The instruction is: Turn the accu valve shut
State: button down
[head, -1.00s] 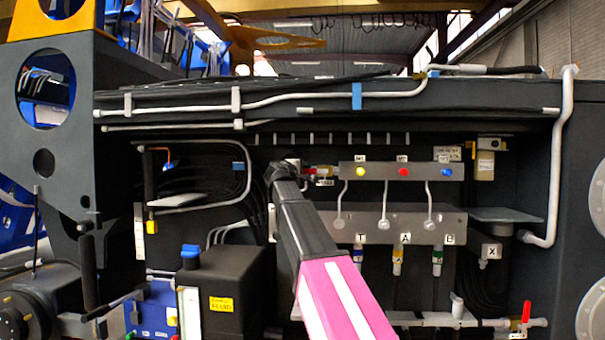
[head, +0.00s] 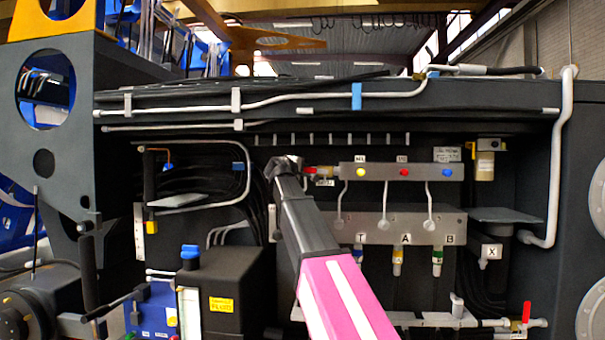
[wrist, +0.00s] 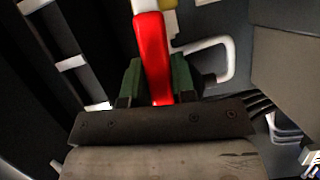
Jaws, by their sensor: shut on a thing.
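The accu valve has a red lever handle (wrist: 153,50), seen large in the wrist view, running from the top down between the green finger pads. My gripper (wrist: 157,82) is shut on this handle. In the head view my gripper (head: 286,163) is at the left end of the valve row. A bit of the red handle (head: 309,170) shows just to its right, beside a brass-coloured fitting (head: 326,172). My arm hides much of the valve body in the head view.
A grey manifold block (head: 425,171) with yellow, red and blue knobs is to the right. A second red-handled valve (head: 526,312) sits at the lower right. A black fluid tank (head: 228,285) stands lower left. A white pipe (head: 205,205) curves left of my gripper.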

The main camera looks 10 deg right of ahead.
jog(key=shift+d+r+m+g+y, duration=0.2)
jog(key=shift+r+m+g+y, duration=0.15)
jog(key=shift+r+m, duration=0.7)
jog(key=shift+s+d+r+m+g+y, duration=0.15)
jog(key=shift+d+r+m+y, duration=0.1)
jog(key=shift+r+m, duration=0.25)
jog(key=shift+s+d+r+m+g+y, duration=0.1)
jog(key=shift+d+r+m+y, duration=0.15)
jog(key=shift+m, duration=0.4)
jog(key=m, duration=0.1)
jog(key=d+r+m+y, duration=0.2)
jog(key=shift+s+r, duration=0.25)
jog(key=m, duration=0.1)
jog(key=d+y, duration=0.1)
jog(key=d+r+m, duration=0.1)
jog(key=shift+s+d+m+y, duration=0.2)
jog(key=shift+s+m+y, duration=0.1)
jog(key=shift+s+y, duration=0.05)
jog(key=shift+s+d+r+m+y, duration=0.1)
jog(key=shift+s+d+m+y, duration=0.05)
jog(key=shift+d+m+y, duration=0.4)
jog(key=shift+s+d+r+m+y, duration=0.15)
jog(key=shift+d+m+y, duration=0.2)
jog(key=shift+d+m, duration=0.3)
jog(key=shift+f, duration=0.1)
jog(key=c, duration=0.9)
grip_release()
jog(key=shift+c, duration=0.2)
jog(key=v, duration=1)
jog(key=shift+s, duration=0.45)
